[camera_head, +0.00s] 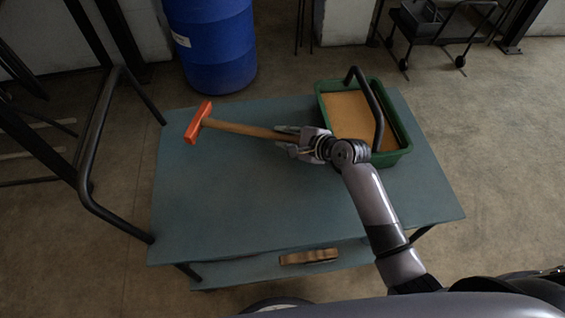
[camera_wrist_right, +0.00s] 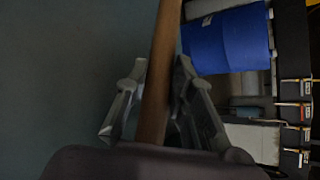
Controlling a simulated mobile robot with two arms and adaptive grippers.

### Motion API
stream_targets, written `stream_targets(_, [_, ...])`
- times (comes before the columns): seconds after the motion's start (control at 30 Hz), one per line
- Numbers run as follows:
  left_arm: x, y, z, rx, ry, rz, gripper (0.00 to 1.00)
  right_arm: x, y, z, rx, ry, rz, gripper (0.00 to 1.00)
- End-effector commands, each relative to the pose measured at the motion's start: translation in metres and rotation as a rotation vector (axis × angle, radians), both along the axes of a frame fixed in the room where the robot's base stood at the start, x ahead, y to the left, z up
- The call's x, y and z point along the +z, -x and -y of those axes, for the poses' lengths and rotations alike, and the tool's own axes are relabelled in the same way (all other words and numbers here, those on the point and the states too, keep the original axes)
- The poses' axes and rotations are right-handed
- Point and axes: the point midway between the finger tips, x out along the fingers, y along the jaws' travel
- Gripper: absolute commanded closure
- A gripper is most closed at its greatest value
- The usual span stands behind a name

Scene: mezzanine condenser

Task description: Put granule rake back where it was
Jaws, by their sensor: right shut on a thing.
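The granule rake has an orange head (camera_head: 198,122) and a brown wooden handle (camera_head: 243,128). It is over the blue-grey cart top (camera_head: 230,205), its head toward the left. My right gripper (camera_head: 288,139) is shut on the handle near its right end. In the right wrist view the handle (camera_wrist_right: 162,60) runs between the two fingers (camera_wrist_right: 152,95). I cannot tell from the head view how far the rake is above the cart top. My left gripper is not in view.
A green tray (camera_head: 398,157) with tan granules and a black arched handle (camera_head: 366,92) stands on the cart's right side. A blue barrel (camera_head: 217,48) stands behind. A brush-like wooden item (camera_head: 309,256) lies on the lower shelf. The cart top's left and front are clear.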

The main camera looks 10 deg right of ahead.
Motion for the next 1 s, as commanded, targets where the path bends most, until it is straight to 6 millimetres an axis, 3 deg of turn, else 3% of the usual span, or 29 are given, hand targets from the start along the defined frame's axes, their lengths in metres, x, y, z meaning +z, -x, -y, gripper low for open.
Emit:
stream_targets(0.1, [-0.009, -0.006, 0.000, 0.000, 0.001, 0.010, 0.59, -0.036, 0.001, 0.000, 0.000, -0.001, -0.004, 1.00])
stream_targets(0.3, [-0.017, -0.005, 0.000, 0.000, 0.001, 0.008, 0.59, -0.069, 0.000, 0.000, 0.001, -0.001, 0.000, 1.00])
stream_targets(0.47, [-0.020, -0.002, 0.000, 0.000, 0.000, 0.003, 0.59, -0.081, 0.000, 0.000, 0.001, -0.001, 0.002, 1.00])
stream_targets(0.7, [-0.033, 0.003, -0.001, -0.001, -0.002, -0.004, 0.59, -0.115, -0.001, 0.000, 0.001, -0.001, 0.002, 1.00])
stream_targets(0.97, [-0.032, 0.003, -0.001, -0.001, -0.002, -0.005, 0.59, -0.117, 0.000, 0.000, 0.001, 0.000, 0.002, 1.00])
stream_targets(1.0, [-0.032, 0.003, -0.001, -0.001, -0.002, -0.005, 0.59, -0.119, 0.001, 0.000, 0.001, 0.002, -0.001, 0.76])
